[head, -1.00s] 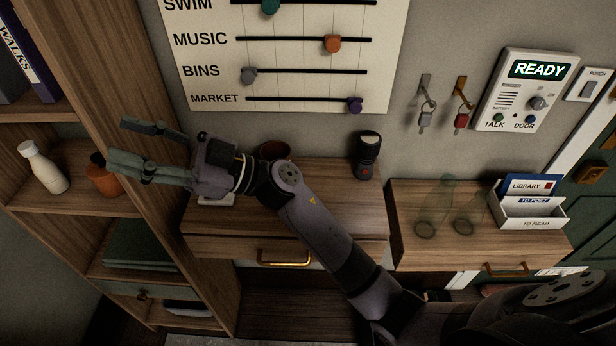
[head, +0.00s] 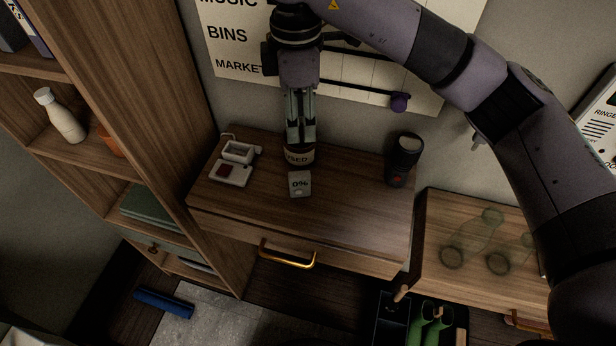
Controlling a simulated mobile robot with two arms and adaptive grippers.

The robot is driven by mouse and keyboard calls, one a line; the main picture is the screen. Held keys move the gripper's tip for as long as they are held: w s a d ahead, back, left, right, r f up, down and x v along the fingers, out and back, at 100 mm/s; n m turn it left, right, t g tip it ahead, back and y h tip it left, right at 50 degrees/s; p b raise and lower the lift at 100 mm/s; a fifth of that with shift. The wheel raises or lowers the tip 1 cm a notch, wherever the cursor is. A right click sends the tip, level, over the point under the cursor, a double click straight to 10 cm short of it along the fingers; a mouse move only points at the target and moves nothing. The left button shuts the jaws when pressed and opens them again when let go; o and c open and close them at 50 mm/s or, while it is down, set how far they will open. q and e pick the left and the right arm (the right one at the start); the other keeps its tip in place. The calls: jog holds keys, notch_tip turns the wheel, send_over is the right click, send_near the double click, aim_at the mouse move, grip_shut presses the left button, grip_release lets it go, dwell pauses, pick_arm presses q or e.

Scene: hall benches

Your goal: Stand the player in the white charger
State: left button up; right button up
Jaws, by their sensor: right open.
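A small grey device marked 0% (head: 300,184), which looks like the player, is on the wooden drawer top. The white charger (head: 240,150) is at the left of that top, an open-topped cradle with a cable behind it. A flatter white piece with a dark red patch (head: 231,173) lies just in front; I cannot tell whether they are joined. My right gripper (head: 301,143) points down behind the player, in front of the wall. It is open and empty, its fingers seen nearly edge-on. My left gripper is not in view.
A pot marked FEED (head: 299,156) stands directly behind the player, close under my right fingertips. A black torch (head: 404,158) stands at the right of the top. A shelf unit (head: 165,120) rises on the left. The drawer top's front middle is clear.

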jog(key=p, duration=0.3)
send_over(299, 174)
notch_tip(299, 174, down, 10)
jog(key=shift+d, duration=0.15)
jog(key=shift+f, duration=0.5)
jog(key=shift+f+p, duration=0.35)
jog(key=shift+p, duration=0.05)
notch_tip(299, 174, down, 4)
jog(key=shift+r+p, duration=0.15)
jog(key=shift+p, duration=0.65)
jog(key=shift+f, duration=0.4)
jog(key=shift+c, duration=0.2)
grip_shut()
